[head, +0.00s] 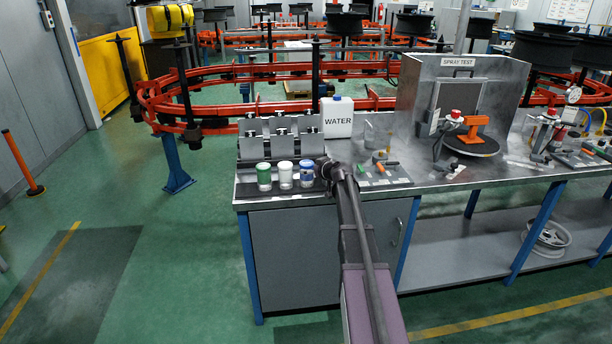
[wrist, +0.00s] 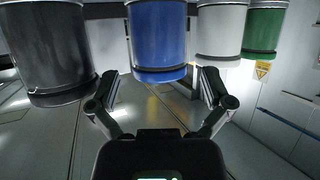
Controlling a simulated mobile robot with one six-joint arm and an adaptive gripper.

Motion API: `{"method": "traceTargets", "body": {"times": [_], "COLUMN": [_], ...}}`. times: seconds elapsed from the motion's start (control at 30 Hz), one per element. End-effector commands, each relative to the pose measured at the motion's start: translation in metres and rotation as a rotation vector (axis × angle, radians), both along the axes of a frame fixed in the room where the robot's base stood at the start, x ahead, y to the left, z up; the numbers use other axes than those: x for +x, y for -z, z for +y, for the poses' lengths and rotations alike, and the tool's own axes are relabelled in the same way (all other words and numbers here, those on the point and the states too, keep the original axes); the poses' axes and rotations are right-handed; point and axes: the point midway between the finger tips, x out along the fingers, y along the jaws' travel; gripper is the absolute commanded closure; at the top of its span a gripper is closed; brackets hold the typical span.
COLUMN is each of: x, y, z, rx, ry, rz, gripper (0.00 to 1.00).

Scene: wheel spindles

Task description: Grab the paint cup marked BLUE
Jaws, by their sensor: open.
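In the wrist view the blue cup (wrist: 158,40) is ahead, between the open fingers of my gripper (wrist: 158,84), and nothing is held. The white cup (wrist: 221,30) and green cup (wrist: 263,30) are to its right, and a black cup (wrist: 48,48) is to its left. Cup labels are not readable.
A white WATER jug (head: 337,118) and metal holders (head: 281,135) stand behind the cups. Orange-handled tools (head: 380,168) lie right of my arm. The spray test booth (head: 458,95) is farther right. The bench's front edge (head: 290,200) is close before the cups.

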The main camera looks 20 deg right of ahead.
Motion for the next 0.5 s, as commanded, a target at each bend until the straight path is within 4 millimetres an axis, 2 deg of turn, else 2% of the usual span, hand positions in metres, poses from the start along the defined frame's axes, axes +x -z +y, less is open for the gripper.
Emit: {"method": "traceTargets", "body": {"times": [0.3,0.5], "x": [0.034,0.04], "y": [0.015,0.016], "z": [0.004,0.005], "rx": [-0.001,0.0], "ry": [-0.001,-0.001], "rz": [0.0,-0.001], "gripper": [0.0,0.0]}}
